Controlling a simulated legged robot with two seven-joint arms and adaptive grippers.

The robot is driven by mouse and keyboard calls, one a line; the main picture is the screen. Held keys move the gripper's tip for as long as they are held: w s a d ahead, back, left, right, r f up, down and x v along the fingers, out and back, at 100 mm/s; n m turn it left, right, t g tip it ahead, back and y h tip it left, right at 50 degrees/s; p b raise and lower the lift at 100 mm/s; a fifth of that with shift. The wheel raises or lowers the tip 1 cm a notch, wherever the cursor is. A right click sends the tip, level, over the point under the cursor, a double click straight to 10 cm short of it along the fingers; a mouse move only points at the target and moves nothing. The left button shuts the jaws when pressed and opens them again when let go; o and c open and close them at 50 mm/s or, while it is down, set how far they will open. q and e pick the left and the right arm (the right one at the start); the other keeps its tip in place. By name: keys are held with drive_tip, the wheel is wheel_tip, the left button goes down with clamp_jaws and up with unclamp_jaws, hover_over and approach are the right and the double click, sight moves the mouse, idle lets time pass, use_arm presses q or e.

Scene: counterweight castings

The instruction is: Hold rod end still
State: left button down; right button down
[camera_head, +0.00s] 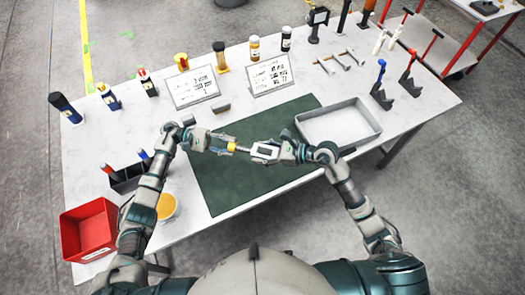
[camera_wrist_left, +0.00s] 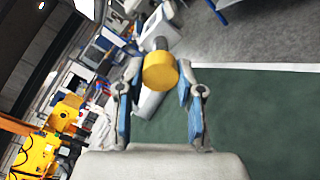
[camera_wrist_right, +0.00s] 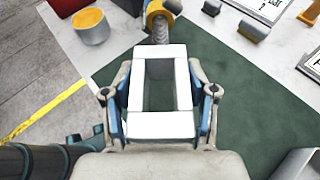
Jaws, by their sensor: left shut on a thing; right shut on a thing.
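My left gripper (camera_head: 222,145) is shut on a yellow round piece (camera_head: 231,147), which looks like the rod end, above the green mat (camera_head: 230,185). In the left wrist view this yellow piece (camera_wrist_left: 160,72) sits between the fingertips. A grey threaded rod (camera_wrist_right: 160,28) runs between it and a white rectangular frame (camera_wrist_right: 160,125) with an open middle. My right gripper (camera_head: 287,152) is shut on the white frame, with a finger on each side. The two grippers face each other closely, the parts in line. Whether the rod is inside the frame's end wall is hidden.
A grey tray (camera_head: 372,138) stands right of the mat. A red bin (camera_head: 88,232), a dark holder (camera_head: 125,181) and a yellow-topped tub (camera_head: 166,207) are at the left. Bottles, sign cards (camera_head: 192,86) and tools line the back. The mat's front is clear.

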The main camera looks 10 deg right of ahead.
use_arm(q)
drive_tip(key=m, duration=0.5)
drive_tip(key=shift+s+d+r, duration=0.1)
drive_tip(key=shift+d+r, duration=0.1)
drive_tip(key=shift+d, duration=0.1)
drive_tip(key=shift+a+f+m, duration=0.1)
drive_tip(key=shift+m, duration=1.2)
drive_tip(key=shift+s, duration=0.1)
